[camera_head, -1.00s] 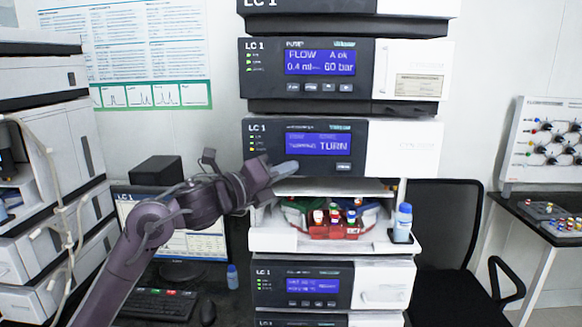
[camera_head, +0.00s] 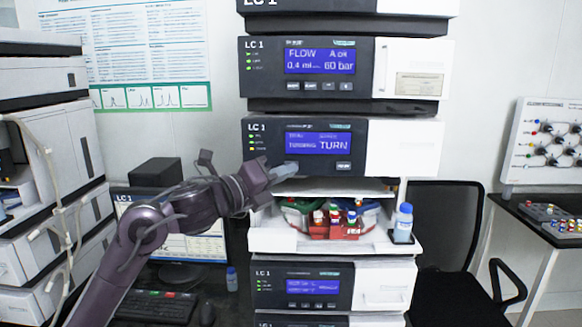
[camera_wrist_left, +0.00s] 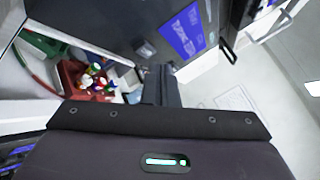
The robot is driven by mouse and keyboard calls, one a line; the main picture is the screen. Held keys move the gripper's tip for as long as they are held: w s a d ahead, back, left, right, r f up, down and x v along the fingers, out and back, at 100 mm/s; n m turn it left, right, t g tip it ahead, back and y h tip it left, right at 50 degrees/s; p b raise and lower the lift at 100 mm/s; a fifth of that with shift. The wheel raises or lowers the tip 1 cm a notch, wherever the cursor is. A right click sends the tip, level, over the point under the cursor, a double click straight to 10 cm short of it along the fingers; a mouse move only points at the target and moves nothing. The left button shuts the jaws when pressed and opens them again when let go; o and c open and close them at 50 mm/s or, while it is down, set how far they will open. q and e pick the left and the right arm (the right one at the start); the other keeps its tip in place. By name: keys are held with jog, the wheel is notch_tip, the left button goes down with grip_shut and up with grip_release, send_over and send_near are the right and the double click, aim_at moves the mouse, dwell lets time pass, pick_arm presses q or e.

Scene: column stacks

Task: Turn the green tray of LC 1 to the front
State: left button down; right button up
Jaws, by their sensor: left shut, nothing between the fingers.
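The LC 1 module (camera_head: 262,157) with a blue screen (camera_head: 330,139) reading TURN has an open bay below it. In the bay, the green tray (camera_head: 297,204) is at the left, the red tray (camera_head: 333,231) with several capped vials faces the front, and the blue tray (camera_head: 368,217) is at the right. The green tray (camera_wrist_left: 40,44) and red tray (camera_wrist_left: 72,76) also show in the wrist view. My left gripper (camera_head: 287,171) is shut and empty, its tips in front of the panel's lower left edge, below the screen. Contact cannot be told. My right gripper is out of view.
A button (camera_head: 343,166) is on the panel, right of my fingertips. A blue-capped bottle (camera_head: 403,224) stands at the bay's right edge. A monitor (camera_head: 186,245) and keyboard (camera_head: 155,305) are behind and below my left arm. A black chair (camera_head: 450,240) stands to the right.

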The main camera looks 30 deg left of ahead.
pick_arm(q)
jog(key=shift+s+d+b, duration=0.3)
jog(key=shift+s+d, duration=0.15)
jog(key=shift+s, duration=0.25)
jog(key=shift+s+d+b, duration=0.25)
jog(key=shift+s+d, duration=0.15)
jog(key=shift+s, duration=0.35)
jog(key=shift+s+d+b, duration=0.3)
jog(key=shift+s+d, duration=0.15)
jog(key=shift+s, duration=0.25)
dwell(3.8)
